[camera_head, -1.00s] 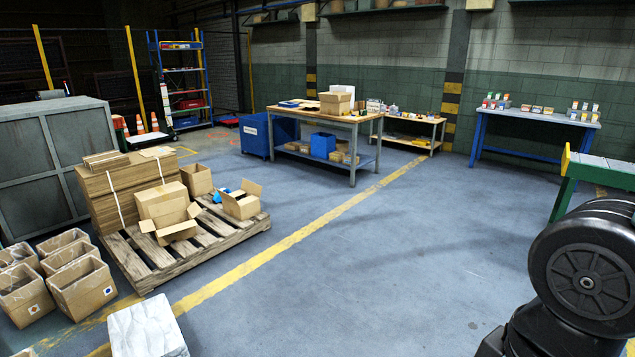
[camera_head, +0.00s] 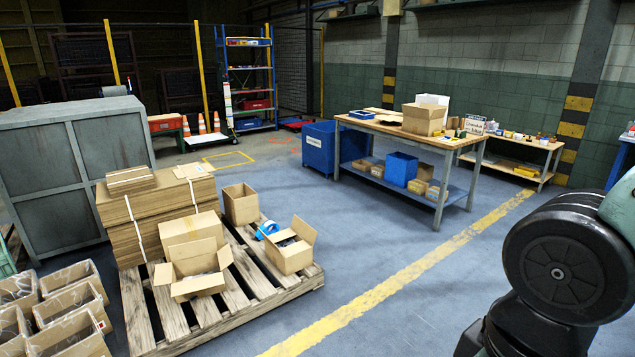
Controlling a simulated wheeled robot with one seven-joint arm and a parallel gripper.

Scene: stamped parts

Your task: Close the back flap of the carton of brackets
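I cannot tell for sure which is the carton of brackets. Another carton (camera_head: 424,119) stands on the workbench. My gripper is not in view; only part of my arm shows at the right edge.
Flattened cardboard stacks (camera_head: 155,215), a closed box and a blue tape dispenser (camera_head: 267,229) share the pallet. Several lined cartons (camera_head: 70,305) stand at lower left. A grey cabinet (camera_head: 72,165) is behind. The floor right of the pallet is clear up to the workbench (camera_head: 385,124).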

